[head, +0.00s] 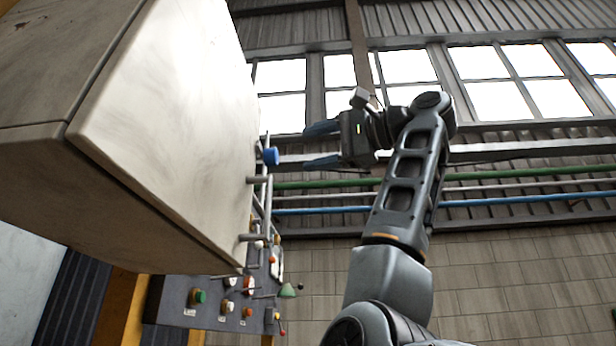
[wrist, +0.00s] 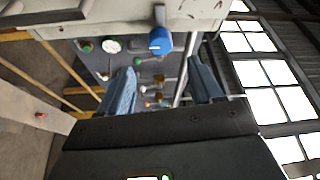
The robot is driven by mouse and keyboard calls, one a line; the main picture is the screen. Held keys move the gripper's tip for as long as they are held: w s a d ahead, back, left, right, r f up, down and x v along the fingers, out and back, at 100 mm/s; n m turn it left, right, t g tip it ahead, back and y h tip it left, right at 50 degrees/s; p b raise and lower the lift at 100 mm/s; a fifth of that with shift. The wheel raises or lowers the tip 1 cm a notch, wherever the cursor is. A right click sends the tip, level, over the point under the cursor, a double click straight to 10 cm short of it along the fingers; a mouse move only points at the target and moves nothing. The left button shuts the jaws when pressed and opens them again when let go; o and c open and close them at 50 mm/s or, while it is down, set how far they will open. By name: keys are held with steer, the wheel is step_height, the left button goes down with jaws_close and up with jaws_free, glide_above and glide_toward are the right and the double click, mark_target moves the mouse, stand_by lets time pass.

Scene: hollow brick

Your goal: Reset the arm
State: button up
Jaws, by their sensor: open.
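My gripper (head: 318,145) is raised in the middle of the head view, its two blue fingers pointing left. The fingers are spread apart with nothing between them. In the wrist view my gripper (wrist: 163,84) also shows open and empty. A blue knob (head: 271,156) on a short stem sticks out beside the large pale cabinet, a short gap left of the fingertips. In the wrist view the blue knob (wrist: 160,41) lies beyond the fingers, roughly in line with the space between them. I see no contact between the fingers and the knob.
The pale cabinet (head: 180,125) fills the upper left. Grey levers (head: 257,180) stick out below the knob. A control panel (head: 215,292) with coloured buttons and gauges sits underneath. Green and blue pipes (head: 510,201) run along the back wall under windows. Open room lies right of my arm.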

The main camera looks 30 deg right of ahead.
stand_by(0.5)
steer(key=w+d+f+m+h, duration=0.15)
steer(key=w+f, duration=0.35)
steer(key=f, duration=0.5)
steer(key=w+f+t+h, duration=0.15)
steer(key=w+f, duration=0.35)
steer(key=f, duration=0.5)
steer(key=w+d+f+g+h, duration=0.15)
steer(key=w+f, duration=0.35)
steer(key=f, duration=0.6)
steer(key=s+f+h, duration=0.2)
steer(key=f, duration=1.2)
steer(key=s+f+h, duration=0.2)
steer(key=f+h, duration=0.1)
steer(key=f, duration=1.2)
steer(key=s+a+f+n+h, duration=0.1)
steer(key=s+f+n, duration=0.2)
steer(key=s+f, duration=0.85)
steer(key=s+a+f+n, duration=0.2)
steer(key=s+f+n, duration=0.1)
steer(key=s+f, duration=0.85)
steer(key=s+a+r+n, duration=0.2)
steer(key=s, duration=1.3)
steer(key=s+a+r+n+g, duration=0.1)
steer(key=s+a+r+n, duration=0.1)
steer(key=s, duration=1.2)
steer(key=shift+s+a+r+n, duration=0.25)
steer(key=shift+s+r+n, duration=0.1)
steer(key=shift+r+n, duration=0.25)
